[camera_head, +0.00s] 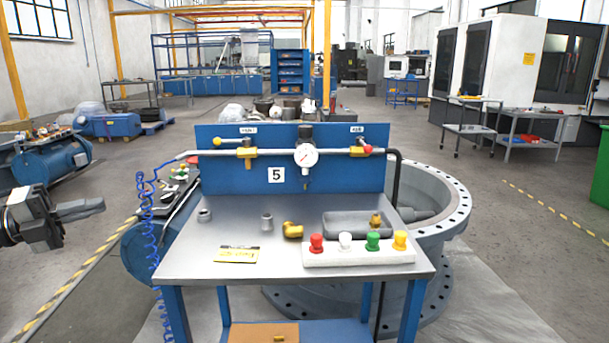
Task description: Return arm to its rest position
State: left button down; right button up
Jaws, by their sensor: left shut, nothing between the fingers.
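My left arm comes in at the left edge, and my left gripper (95,208) points right, with its fingers together and nothing held. It is in the air left of the workbench (190,262), apart from it. The bench's blue back panel (225,180) carries a pipe with a yellow-handled valve (247,151) on the left, a round gauge (305,155) in the middle and a red-tipped valve (360,150) on the right. My right gripper is out of view.
On the bench are a white block with coloured buttons (345,258), a grey tray (345,226), brass fittings (292,230) and a yellow card (237,255). A coiled blue hose (153,245) hangs at its left edge. A large flanged ring (455,195) stands behind it.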

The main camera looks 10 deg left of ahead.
pick_arm(q)
jog(key=s+d+f+n+t+y+p, duration=0.1)
jog(key=d+f+n+t+y, duration=0.4)
jog(key=d+f+n, duration=1.3)
jog(key=s+d+f+n+g+y, duration=0.3)
jog(key=s+d+f+n, duration=0.2)
jog(key=s, duration=0.5)
jog(key=s+d+f+n+g+y+p, duration=0.1)
jog(key=s+d+f+n+g+y, duration=0.1)
jog(key=s+d+f+n, duration=0.3)
jog(key=s+d+f+y, duration=0.1)
jog(key=s+d+f, duration=0.1)
jog(key=s+d, duration=0.2)
jog(key=shift+s+d+f+n+g+p, duration=0.3)
jog(key=shift+s+g, duration=0.1)
